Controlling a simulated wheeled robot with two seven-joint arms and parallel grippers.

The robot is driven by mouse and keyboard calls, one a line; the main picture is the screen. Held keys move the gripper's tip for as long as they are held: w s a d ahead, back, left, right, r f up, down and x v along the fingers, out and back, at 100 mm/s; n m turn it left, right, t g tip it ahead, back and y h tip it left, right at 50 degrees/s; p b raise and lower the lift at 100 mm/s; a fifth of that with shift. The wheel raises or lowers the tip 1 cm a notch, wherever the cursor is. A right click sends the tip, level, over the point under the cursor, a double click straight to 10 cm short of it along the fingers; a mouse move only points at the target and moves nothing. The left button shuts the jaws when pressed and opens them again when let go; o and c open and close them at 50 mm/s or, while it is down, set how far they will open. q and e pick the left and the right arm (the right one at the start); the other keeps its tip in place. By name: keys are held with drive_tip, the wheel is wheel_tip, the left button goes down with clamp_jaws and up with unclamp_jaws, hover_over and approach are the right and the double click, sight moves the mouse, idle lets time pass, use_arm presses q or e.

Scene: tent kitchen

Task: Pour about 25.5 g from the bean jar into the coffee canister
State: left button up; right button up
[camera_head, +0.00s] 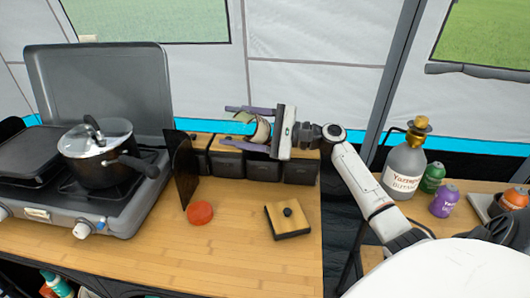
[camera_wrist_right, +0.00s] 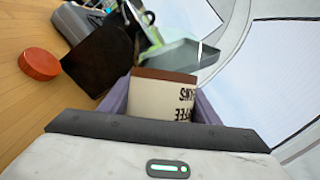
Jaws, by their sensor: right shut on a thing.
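My right gripper (camera_head: 232,124) is shut on the bean jar (camera_head: 262,130), its purple fingers on either side. The jar is held above the row of dark canisters at the back of the counter. In the right wrist view, the jar (camera_wrist_right: 163,98) is cream with a brown band and upside-down lettering. Its exact tilt and mouth are hard to tell. The dark canisters, one of them here (camera_head: 264,165), stand side by side below the gripper. Which one is the coffee canister cannot be told. A square wooden lid (camera_head: 288,221) with a black knob lies on the counter in front of them.
A red round lid (camera_head: 199,212) lies on the counter beside an upright dark panel (camera_head: 181,168). A stove with a lidded pot (camera_head: 97,158) stands left. Bottles, including a grey one (camera_head: 404,166), stand on a right-hand table. The front counter is mostly clear.

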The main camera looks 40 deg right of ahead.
drive_tip(key=shift+d+r+m, duration=0.25)
drive_tip(key=shift+r+m, duration=0.05)
idle(0.6)
idle(0.4)
